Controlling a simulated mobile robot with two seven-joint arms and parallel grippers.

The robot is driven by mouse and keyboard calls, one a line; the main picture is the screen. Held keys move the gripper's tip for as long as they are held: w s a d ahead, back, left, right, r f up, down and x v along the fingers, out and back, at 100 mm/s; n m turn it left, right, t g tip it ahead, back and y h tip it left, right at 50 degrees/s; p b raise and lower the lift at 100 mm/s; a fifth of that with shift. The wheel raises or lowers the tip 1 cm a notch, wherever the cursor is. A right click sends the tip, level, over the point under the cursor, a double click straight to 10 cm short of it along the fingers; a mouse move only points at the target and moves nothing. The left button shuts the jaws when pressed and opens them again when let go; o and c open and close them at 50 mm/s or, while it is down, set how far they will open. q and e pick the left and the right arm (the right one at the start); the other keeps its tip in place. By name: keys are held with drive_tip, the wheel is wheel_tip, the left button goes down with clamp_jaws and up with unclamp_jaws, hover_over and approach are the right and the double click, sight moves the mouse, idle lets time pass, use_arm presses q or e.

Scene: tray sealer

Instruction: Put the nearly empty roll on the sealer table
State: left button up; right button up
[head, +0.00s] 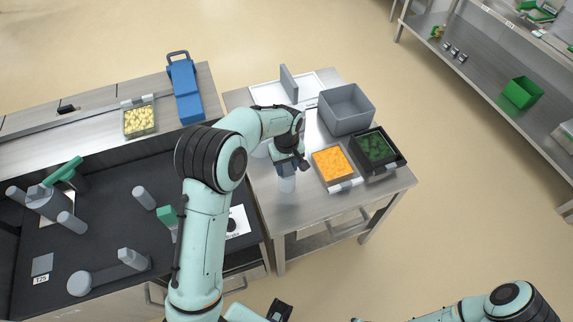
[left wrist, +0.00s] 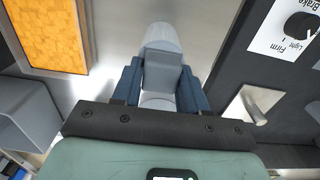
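My left gripper (head: 287,168) points down over the steel table (head: 300,210), near its left front part. Its dark blue fingers stand on either side of a pale grey cylindrical roll (head: 287,184), which also shows between the fingers in the left wrist view (left wrist: 162,38). The fingers look closed on it. The roll is upright, low over the table top; whether it touches the surface I cannot tell. A whitish round thing (head: 261,150) is partly hidden behind my left arm. My right arm shows at the bottom right; its fingers cannot be made out clearly.
An orange-filled tray (head: 322,174), a dark tray with green contents (head: 392,165) and a grey bin (head: 324,112) stand right of and behind the roll. The black deck (head: 110,225) on the left holds several grey cylinders and a brake dial card (head: 237,219). The table's front strip is clear.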

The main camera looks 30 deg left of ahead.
use_arm(q)
drive_tip(key=o, duration=0.4)
drive_tip(key=shift+c, duration=0.2)
drive_tip(key=shift+r, duration=0.15)
wheel_tip(320, 180, up, 12)
drive_tip(key=p, duration=0.1)
idle(0.5)
